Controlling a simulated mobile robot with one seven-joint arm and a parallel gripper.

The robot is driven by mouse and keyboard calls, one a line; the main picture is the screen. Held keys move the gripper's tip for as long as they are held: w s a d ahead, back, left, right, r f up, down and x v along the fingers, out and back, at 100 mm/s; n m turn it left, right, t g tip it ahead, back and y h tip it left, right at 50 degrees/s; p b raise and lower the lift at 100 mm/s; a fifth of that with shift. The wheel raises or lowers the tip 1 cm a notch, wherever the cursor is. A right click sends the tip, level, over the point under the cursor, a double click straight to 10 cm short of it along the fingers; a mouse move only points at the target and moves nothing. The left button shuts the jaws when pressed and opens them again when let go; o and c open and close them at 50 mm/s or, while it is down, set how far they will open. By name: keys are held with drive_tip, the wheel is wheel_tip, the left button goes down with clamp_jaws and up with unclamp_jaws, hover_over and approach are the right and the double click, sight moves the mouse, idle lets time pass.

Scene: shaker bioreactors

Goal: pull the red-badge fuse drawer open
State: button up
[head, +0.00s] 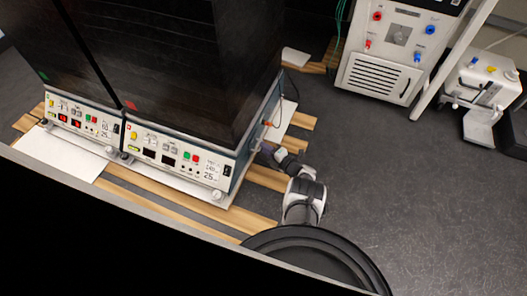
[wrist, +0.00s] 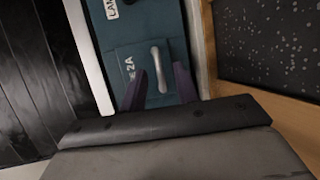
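The red-badge unit is the right of two dark shaker bioreactors, with a red badge (head: 131,105) on its dark cover. Its teal side panel (wrist: 182,27) fills the upper middle of the wrist view. The fuse drawer (wrist: 128,57) there has a partly hidden label ending in "2A" and a pale upright bar handle (wrist: 156,55). My gripper (wrist: 160,72) is open, with one dark finger on each side of the handle; I cannot tell whether either touches it. In the head view my gripper (head: 267,154) is at the unit's right side, and the drawer is hidden there.
A green-badge unit (head: 72,116) stands close on the left. Cables (head: 270,121) come out of the red-badge unit's right side, near my gripper. Wooden slats (head: 262,179) lie under the units. A white machine (head: 378,76) stands at the upper right; grey floor (head: 400,180) is clear right of my arm.

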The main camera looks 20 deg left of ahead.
drive_tip(key=shift+b+x, duration=0.3)
drive_tip(key=shift+x, duration=0.65)
drive_tip(key=shift+c, duration=0.2)
clamp_jaws()
